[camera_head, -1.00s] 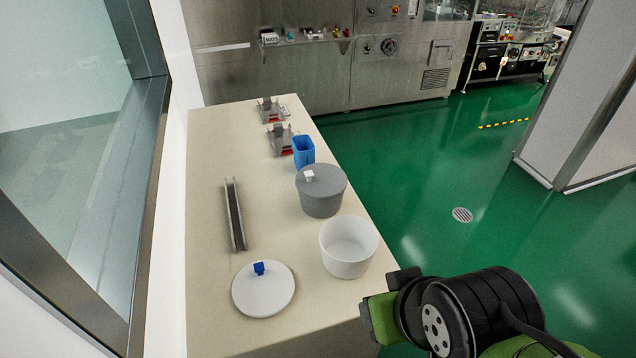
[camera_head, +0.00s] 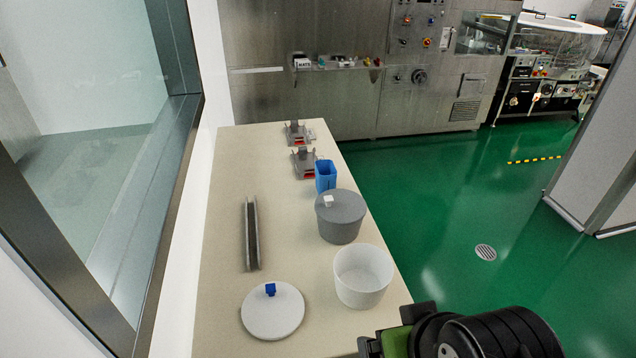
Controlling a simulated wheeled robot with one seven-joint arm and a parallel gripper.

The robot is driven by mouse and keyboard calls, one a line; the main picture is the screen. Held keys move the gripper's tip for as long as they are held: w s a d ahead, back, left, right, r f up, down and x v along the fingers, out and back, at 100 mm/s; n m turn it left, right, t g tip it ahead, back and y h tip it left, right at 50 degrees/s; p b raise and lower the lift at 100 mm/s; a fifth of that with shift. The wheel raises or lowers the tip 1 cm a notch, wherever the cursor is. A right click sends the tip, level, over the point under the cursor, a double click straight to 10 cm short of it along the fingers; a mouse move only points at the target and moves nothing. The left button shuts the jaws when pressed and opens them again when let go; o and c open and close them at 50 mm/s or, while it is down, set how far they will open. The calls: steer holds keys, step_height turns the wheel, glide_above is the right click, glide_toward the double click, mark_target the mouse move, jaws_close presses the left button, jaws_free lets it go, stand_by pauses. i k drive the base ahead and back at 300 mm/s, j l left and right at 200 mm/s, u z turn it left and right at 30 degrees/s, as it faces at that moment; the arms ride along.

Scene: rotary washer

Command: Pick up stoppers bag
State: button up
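No bag can be made out in this view. A white open tub (camera_head: 362,276) stands at the table's right edge, and the part of its inside that shows looks empty. A round white lid with a blue knob (camera_head: 272,312) lies flat to its left. A grey lidded tub with a white knob (camera_head: 340,216) stands behind the white tub. My gripper (camera_head: 392,336) shows only in part at the bottom, by the table's front right corner. Its fingers cannot be made out, so I cannot tell whether it is open or shut.
The beige table (camera_head: 222,240) also carries a long metal channel (camera_head: 251,233), a blue container (camera_head: 325,176) and two metal fixtures with red parts at the far end. A glass window wall borders the left. Green floor (camera_head: 440,215) with a drain (camera_head: 485,252) is open on the right.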

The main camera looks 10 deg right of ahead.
mark_target(325, 172)
steer(key=l+u, duration=0.45)
steer(key=l, duration=0.2)
steer(key=l+u, duration=0.45)
steer(key=l, duration=0.15)
steer(key=k+l+u, duration=0.2)
steer(key=l+u, duration=0.25)
steer(key=l, duration=0.15)
steer(key=i+l+u, duration=0.1)
steer(key=l+u, duration=1.25)
steer(key=k+l+u, duration=0.2)
steer(key=l+u, duration=0.25)
steer(key=k+l+u, duration=0.2)
steer(key=l+u, duration=0.25)
steer(key=i+l+u, duration=0.1)
steer(key=l+u, duration=0.3)
steer(key=i+l+u, duration=0.1)
steer(key=u, duration=0.35)
steer(key=l, duration=0.1)
